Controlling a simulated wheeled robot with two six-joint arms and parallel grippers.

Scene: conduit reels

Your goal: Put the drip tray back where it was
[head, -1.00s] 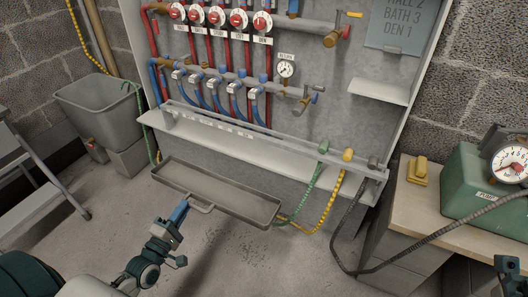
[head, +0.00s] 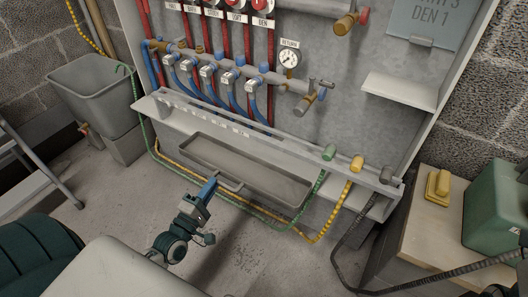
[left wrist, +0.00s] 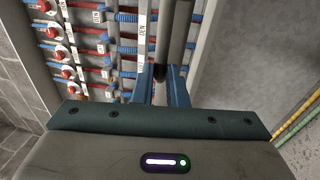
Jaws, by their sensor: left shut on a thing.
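The drip tray (head: 250,172) is a long, shallow grey tray with a raised rim and a handle on its near side. It looks empty. My left gripper (head: 212,186), with blue fingers, is shut on the tray's handle. The tray overlaps the pale ledge (head: 165,118) along the foot of the manifold board; I cannot tell whether it touches it. In the left wrist view the blue fingers (left wrist: 161,82) close around the dark handle, and the tray is seen nearly edge-on beyond them. My right gripper is not in view.
Green (head: 147,130), yellow (head: 318,236) and black (head: 338,260) hoses hang around the ledge and pass near the tray. A grey bin (head: 95,88) and a step ladder (head: 35,180) stand left. A bench (head: 400,222) with a green pump (head: 497,205) stands right.

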